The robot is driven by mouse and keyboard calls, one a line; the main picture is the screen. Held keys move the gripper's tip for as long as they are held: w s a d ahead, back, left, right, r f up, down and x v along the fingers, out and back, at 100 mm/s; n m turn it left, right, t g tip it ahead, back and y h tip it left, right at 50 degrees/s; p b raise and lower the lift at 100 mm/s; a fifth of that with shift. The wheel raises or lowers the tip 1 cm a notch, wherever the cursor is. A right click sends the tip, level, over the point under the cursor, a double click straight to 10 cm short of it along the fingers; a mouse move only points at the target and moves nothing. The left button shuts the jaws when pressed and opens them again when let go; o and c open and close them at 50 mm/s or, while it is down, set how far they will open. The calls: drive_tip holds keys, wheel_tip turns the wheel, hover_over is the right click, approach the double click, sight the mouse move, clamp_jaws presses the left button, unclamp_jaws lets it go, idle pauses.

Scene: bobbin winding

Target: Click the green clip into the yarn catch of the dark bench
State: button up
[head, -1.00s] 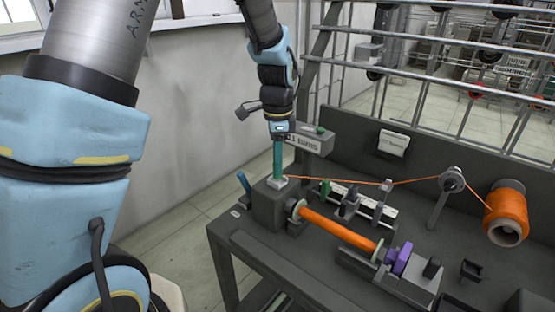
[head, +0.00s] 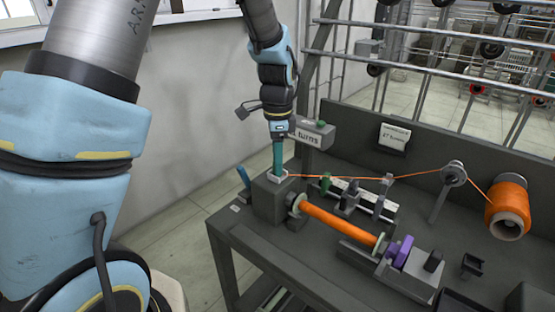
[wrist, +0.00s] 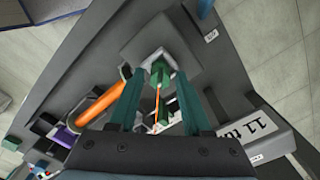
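The green clip (wrist: 160,75) shows in the wrist view between my two teal fingertips, over the pale yarn catch (wrist: 152,57). Narrow gaps show between the clip and each finger, so my gripper (wrist: 160,78) looks open around it. The catch sits on the grey block at the left end of the dark bench (head: 232,238). In the head view my gripper (head: 277,172) points straight down at the pale catch (head: 284,176), its fingers hiding the clip. Orange yarn (head: 330,177) runs from there. I cannot tell whether the clip is fully seated.
An orange-wound bobbin (head: 338,225) lies across the bench beside the block. A counter box (head: 314,134) stands just behind my gripper. The yarn passes a guide post (head: 453,174) to an orange spool (head: 508,208). A blue lever (head: 243,178) sits left of the block.

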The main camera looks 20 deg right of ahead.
drive_tip(key=shift+o, duration=0.8)
drive_tip(key=shift+r, duration=0.1)
wheel_tip(320, 180, up, 11)
drive_tip(key=b, duration=0.2)
drive_tip(key=s+a+f+n, duration=0.2)
drive_tip(key=a+f+n, duration=0.2)
drive_tip(key=a+n, duration=0.6)
drive_tip(key=s+a+f+n+t, duration=0.1)
drive_tip(key=a+f+n, duration=0.3)
drive_tip(key=a+n, duration=0.6)
drive_tip(key=s+a, duration=0.1)
drive_tip(key=a, duration=0.9)
drive_tip(key=shift+f+t, duration=0.2)
drive_tip(key=shift+t, duration=0.1)
